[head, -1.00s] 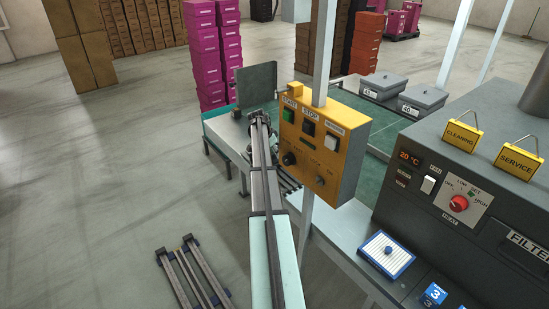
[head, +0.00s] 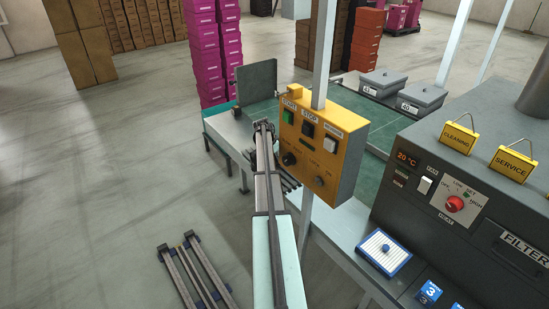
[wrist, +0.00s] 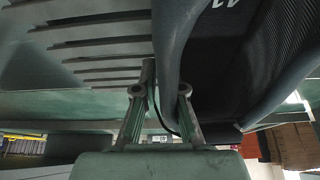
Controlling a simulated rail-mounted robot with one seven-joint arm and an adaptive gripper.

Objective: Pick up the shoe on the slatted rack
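The slatted rack (wrist: 90,45) fills the upper left of the wrist view as pale parallel slats. The dark grey shoe (wrist: 235,60) is at the upper right, its opening facing the camera and a mark like "41" on its insole. My gripper (wrist: 160,75) reaches up at the shoe's rim. Its left finger stands just outside the rim and the right knuckle lies over the opening. The right fingertip is hidden, and I cannot tell whether the fingers press the rim. In the head view slat ends of the rack (head: 290,182) show beside my arm; the shoe and gripper are hidden there.
A yellow control box (head: 322,145) on a post stands right beside my arm. A grey machine (head: 470,190) is at the right, with a blue-edged pad (head: 384,253) before it. Pink boxes (head: 203,50) are stacked behind. The floor at left is mostly clear.

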